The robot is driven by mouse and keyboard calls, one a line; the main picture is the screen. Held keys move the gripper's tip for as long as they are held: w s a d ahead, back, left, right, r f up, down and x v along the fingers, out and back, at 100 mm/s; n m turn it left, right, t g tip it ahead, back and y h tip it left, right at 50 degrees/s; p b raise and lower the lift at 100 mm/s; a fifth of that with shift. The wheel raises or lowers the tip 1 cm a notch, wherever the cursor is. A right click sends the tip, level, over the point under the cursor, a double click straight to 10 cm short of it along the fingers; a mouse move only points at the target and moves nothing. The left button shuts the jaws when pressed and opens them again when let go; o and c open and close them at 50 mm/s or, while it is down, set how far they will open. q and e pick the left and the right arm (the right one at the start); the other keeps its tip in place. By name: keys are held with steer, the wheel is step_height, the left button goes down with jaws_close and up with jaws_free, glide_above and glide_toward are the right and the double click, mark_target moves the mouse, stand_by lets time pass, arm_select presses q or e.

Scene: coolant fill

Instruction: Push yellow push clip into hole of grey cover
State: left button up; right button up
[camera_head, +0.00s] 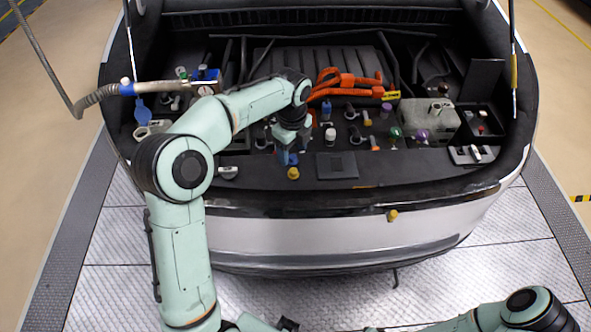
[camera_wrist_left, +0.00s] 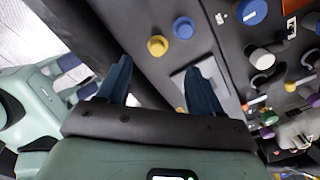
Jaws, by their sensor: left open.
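A yellow push clip (camera_head: 293,173) is on the dark grey front cover (camera_head: 240,190), just below my left gripper (camera_head: 288,157). It also shows in the left wrist view (camera_wrist_left: 157,45), beyond the gap between my left fingers. The left fingers are apart with nothing between them; the clip is clear of both. A second yellow clip (camera_head: 392,215) is at the bumper edge, further right. I cannot make out a hole in the cover. My right arm shows at the bottom right; its fingers are not clear.
A flat square plate (camera_head: 337,165) lies right of the clip. A blue cap (camera_wrist_left: 184,27) is close to it. Orange cables (camera_head: 345,85), a grey block (camera_head: 428,120) and several coloured caps fill the bay behind. The floor in front of the bumper (camera_head: 330,238) is free.

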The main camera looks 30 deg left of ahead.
mark_target(293, 170)
arm_select(q)
step_height(293, 170, down, 3)
steer(key=shift+s+f, duration=0.1)
steer(key=shift+f, duration=0.6)
step_height(293, 170, down, 5)
steer(key=shift+r+b, duration=0.1)
steer(key=shift+b, duration=0.3)
steer(key=shift+c, duration=0.4)
steer(key=c, duration=1)
